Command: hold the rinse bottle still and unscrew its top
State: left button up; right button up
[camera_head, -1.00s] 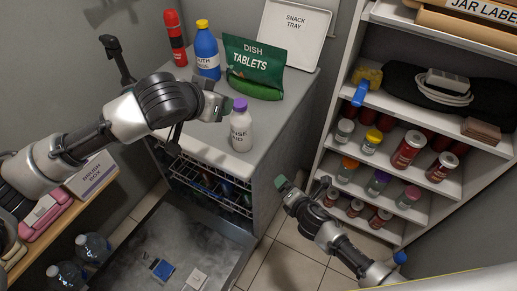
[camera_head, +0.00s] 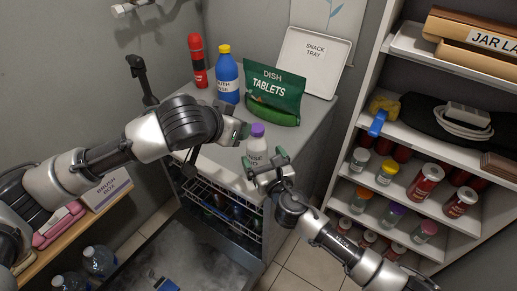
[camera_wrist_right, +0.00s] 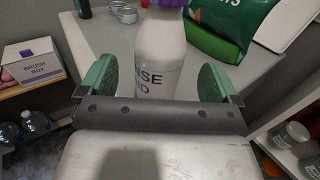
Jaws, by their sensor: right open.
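The white rinse bottle (camera_head: 258,148) with a purple cap (camera_head: 257,130) stands upright near the front edge of the grey counter (camera_head: 215,165). My right gripper (camera_head: 267,161) is open at the bottle's near side. In the right wrist view the bottle (camera_wrist_right: 160,55) shows between its two green fingers, with a gap on each side; part of the label reads "NSE" and "D". My left gripper (camera_head: 238,130) is just left of the cap, its green tip toward the bottle. Its jaw opening is hidden, and I cannot tell whether it touches the bottle.
A green dish tablets pouch (camera_head: 274,88), a blue bottle with a yellow cap (camera_head: 227,80), a red bottle (camera_head: 197,62) and a snack tray (camera_head: 312,62) stand behind. A wire rack (camera_head: 225,205) is below the counter. Shelves with jars (camera_head: 388,172) are at right.

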aim_at(261, 155)
jog(key=shift+x, duration=2.35)
